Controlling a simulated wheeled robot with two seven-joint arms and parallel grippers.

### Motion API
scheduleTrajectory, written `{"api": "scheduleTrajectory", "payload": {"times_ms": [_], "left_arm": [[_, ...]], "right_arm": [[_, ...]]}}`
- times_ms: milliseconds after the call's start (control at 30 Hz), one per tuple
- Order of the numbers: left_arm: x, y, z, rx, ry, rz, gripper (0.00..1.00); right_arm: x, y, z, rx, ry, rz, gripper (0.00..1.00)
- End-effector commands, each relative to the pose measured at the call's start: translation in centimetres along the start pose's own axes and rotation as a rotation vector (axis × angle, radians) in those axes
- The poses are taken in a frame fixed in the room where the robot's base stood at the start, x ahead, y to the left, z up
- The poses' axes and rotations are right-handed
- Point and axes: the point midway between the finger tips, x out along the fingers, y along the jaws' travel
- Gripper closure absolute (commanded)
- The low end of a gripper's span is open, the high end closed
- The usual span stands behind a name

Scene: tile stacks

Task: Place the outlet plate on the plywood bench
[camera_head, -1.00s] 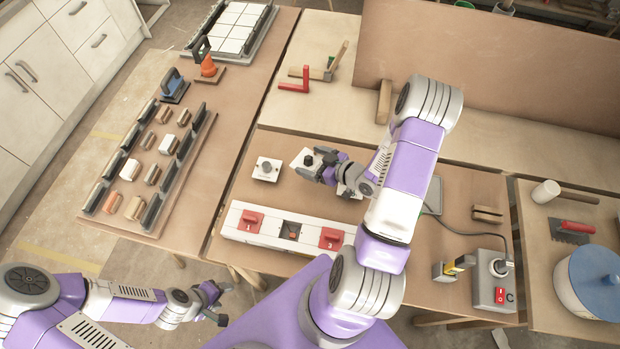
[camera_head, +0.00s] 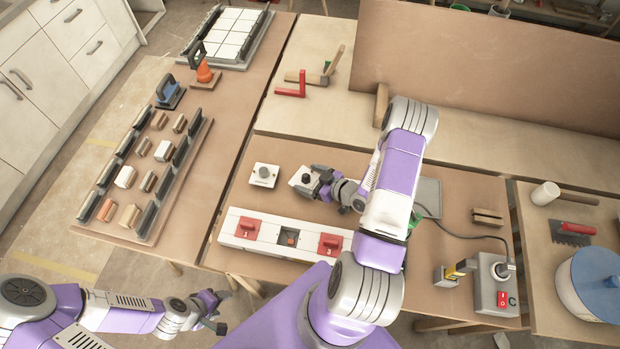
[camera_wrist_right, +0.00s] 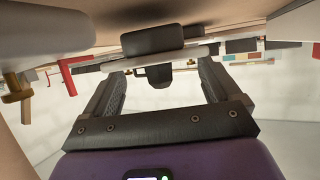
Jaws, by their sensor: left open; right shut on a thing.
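A white square plate with a dark knob, seemingly the outlet plate (camera_head: 297,184), is at my right gripper (camera_head: 313,181). The right gripper is shut on it by the knob, and its fingers hide part of the plate. I cannot tell whether the plate touches the brown bench top, seemingly the plywood bench (camera_head: 455,205). In the right wrist view, a dark block (camera_wrist_right: 158,75) shows between the fingers. A similar white plate with a grey knob (camera_head: 264,174) lies on the bench just left. My left gripper (camera_head: 222,310) is open and empty, off the bench's front edge.
A long white box (camera_head: 262,245) with red numbered parts lies along the bench front. A grey switch box (camera_head: 496,290) with a cable stands at right. A rack of small blocks (camera_head: 160,215) is on the left table. Bare bench lies left of the plates.

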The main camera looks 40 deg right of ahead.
Motion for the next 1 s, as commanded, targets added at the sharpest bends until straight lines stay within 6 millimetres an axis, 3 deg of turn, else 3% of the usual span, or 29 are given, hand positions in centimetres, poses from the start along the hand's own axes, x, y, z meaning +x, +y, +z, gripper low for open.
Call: {"api": "scheduleTrajectory", "payload": {"times_ms": [400, 433, 467, 867, 933, 1000], "left_arm": [[1.0, -0.4, 0.0, 0.0, 0.0, 0.0, 0.43], [1.0, -0.4, 0.0, 0.0, 0.0, 0.0, 0.43], [0.9, -0.4, 0.0, 0.0, 0.0, 0.0, 0.43], [-0.1, 0.0, 0.0, 0.0, 0.0, 0.0, 0.43], [-0.8, 0.3, 0.0, 0.0, 0.0, 0.0, 0.43], [-0.3, 0.1, 0.0, 0.0, 0.0, 0.0, 0.43]], "right_arm": [[0.4, 0.0, 0.9, 0.0, 0.001, 0.0, 0.41], [0.4, 0.0, 0.9, 0.001, 0.0, 0.0, 0.05], [0.4, 0.0, 0.9, 0.001, 0.0, 0.0, 0.0], [0.0, 0.0, -0.1, 0.0, 0.0, -0.001, 0.0], [-0.3, 0.0, -0.8, 0.0, 0.0, 0.0, 0.0], [-2.0, 0.2, -0.3, 0.001, -0.001, 0.005, 0.0]]}}
